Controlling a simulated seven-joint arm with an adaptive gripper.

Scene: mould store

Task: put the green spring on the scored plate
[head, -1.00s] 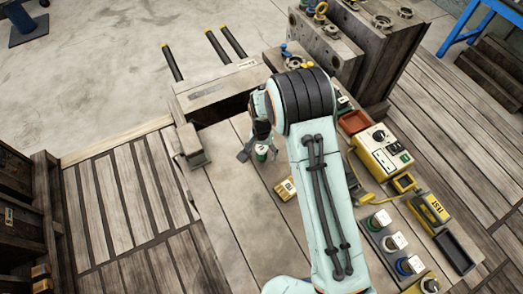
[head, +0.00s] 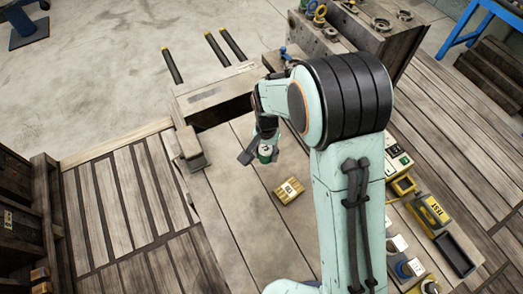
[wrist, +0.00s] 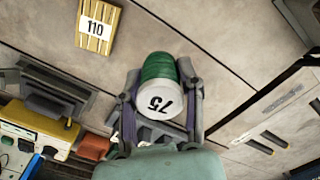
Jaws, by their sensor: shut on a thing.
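The green spring (head: 265,152) is a short green cylinder with a white end marked 75. It also shows in the wrist view (wrist: 158,68), between the two fingers. My gripper (wrist: 161,80) is shut on it, one finger on each side. In the head view my gripper (head: 262,150) is over the left part of the table; the spring's height above the boards is hard to tell. A yellow grooved plate (head: 288,190) with a white label lies flat and bare, to the right and nearer; in the wrist view this plate (wrist: 99,27) reads 110.
Yellow test gear (head: 428,208), a dark tray (head: 455,253) and knobbed blocks (head: 400,267) line the table's right side. A raised metal block (head: 220,88) stands beyond the spring. The boards around the yellow plate are clear.

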